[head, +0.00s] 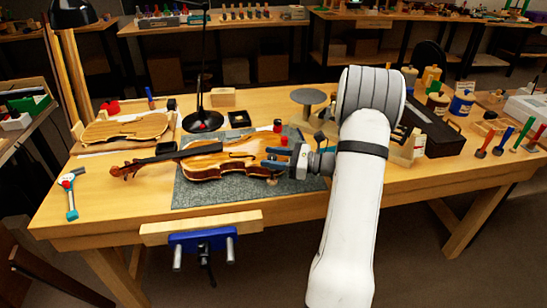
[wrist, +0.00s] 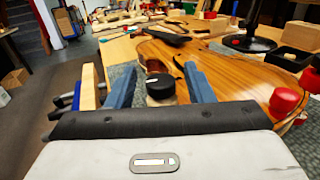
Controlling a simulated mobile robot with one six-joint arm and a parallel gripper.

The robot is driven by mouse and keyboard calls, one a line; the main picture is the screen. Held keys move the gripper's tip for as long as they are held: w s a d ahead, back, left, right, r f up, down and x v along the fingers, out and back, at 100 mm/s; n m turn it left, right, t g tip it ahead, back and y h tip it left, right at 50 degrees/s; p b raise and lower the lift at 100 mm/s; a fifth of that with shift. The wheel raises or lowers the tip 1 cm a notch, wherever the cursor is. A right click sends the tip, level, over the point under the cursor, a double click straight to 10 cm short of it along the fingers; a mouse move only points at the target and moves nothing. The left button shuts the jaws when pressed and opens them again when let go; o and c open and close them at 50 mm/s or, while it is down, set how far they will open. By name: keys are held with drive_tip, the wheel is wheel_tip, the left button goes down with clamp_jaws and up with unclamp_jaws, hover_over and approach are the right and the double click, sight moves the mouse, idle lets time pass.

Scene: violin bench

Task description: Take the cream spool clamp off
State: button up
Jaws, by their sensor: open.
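The violin (head: 222,160) lies on a grey mat (head: 197,196) on the bench. Its body also shows in the wrist view (wrist: 225,75). What looks like the cream spool clamp (head: 271,182) is at the near edge of the violin body, partly below my gripper. In the wrist view a round black knob (wrist: 161,90) with a pale part under it shows between my fingers; I take it for the same clamp. My gripper (head: 268,158) is open, its two blue fingers (wrist: 160,84) on either side of the knob. Whether they touch it I cannot tell.
A red spool clamp (wrist: 285,101) sits on the violin's edge at right. A black lamp base (head: 203,121) and a small black box (head: 239,119) stand behind the violin. A blue vise (head: 203,240) is on the bench front.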

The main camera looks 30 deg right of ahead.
drive_tip(key=v, duration=0.7)
drive_tip(key=shift+s+d, duration=0.25)
drive_tip(key=shift+d, duration=0.1)
